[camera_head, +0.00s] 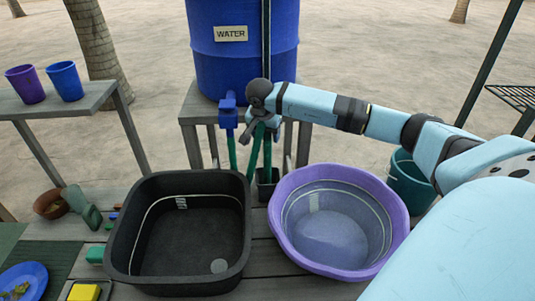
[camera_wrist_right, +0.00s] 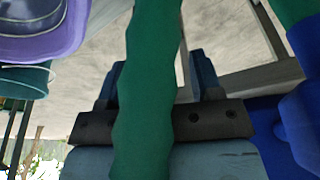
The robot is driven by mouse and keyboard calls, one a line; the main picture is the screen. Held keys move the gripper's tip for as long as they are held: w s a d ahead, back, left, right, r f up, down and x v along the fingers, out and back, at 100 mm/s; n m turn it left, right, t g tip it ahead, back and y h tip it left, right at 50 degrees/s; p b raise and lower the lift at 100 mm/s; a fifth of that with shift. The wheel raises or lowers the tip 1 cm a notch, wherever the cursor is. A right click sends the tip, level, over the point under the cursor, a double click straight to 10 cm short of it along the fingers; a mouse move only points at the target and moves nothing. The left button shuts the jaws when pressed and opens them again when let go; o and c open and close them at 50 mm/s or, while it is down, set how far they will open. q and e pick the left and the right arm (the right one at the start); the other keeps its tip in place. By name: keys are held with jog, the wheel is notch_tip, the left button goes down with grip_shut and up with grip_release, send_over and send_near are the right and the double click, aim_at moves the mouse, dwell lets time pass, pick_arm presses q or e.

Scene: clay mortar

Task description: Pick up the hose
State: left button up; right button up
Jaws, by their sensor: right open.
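The green hose (camera_wrist_right: 150,90) runs through the right wrist view between the two fingers of my right gripper (camera_wrist_right: 158,80). The fingers stand open, one on each side of it, with a visible gap on the right side. In the head view my right gripper (camera_head: 260,120) is in front of the blue barrel, at the hose (camera_head: 255,150), and partly covers it. A blue nozzle (camera_head: 228,112) on a green length hangs just left of the gripper. My left gripper is not in view.
The blue water barrel (camera_head: 215,50) stands on a wooden stand (camera_head: 190,115) behind. A black tub (camera_head: 120,245) and a purple basin (camera_head: 400,225) are below on the table. A teal bucket (camera_head: 410,180) stands at right. A side shelf (camera_head: 90,95) holds two cups.

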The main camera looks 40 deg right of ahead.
jog(key=x, duration=0.5)
jog(key=shift+s+f+p, duration=0.15)
jog(key=shift+p, duration=0.2)
jog(key=c, duration=0.9)
